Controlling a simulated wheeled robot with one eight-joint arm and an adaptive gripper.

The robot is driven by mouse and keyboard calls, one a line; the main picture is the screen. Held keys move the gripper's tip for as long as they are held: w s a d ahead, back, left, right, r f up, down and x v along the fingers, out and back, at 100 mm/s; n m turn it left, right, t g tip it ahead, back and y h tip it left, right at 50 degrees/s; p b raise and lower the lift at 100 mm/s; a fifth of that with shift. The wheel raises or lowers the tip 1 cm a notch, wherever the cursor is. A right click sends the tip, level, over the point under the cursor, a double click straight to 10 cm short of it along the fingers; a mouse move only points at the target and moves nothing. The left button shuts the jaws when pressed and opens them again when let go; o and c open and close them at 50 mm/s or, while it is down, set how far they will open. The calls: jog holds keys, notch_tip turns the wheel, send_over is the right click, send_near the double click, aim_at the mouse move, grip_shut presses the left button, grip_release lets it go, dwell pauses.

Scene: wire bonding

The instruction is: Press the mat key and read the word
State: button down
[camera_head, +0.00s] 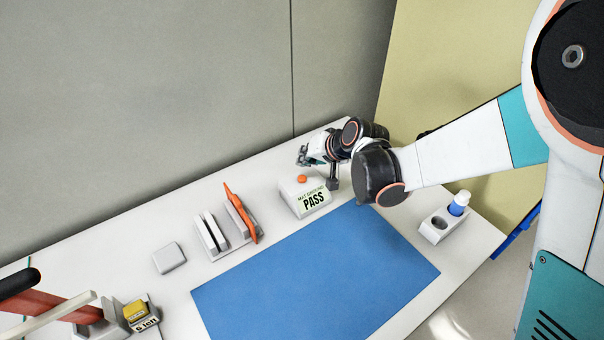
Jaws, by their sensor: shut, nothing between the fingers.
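The mat tester is a small white box (291,205) with an orange key (302,179) on top. It stands at the back edge of the blue mat (310,270). Its pale green display (314,200) has small text above the large word "PASS". My gripper (303,156) is shut and empty. It shows just behind and above the box in the picture, apart from the orange key. A dark part of my arm's end hangs close to the right of the box. The exact height of the fingers over the table cannot be told.
A holder (434,230) with a blue-and-white bottle (459,203) stands at right. A yellow item (135,311) and a red-handled tool (55,305) are front left. The mat is clear.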

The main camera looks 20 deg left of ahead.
jog(key=shift+r+p, duration=0.55)
jog(key=shift+r, duration=0.6)
jog(key=shift+d, duration=0.1)
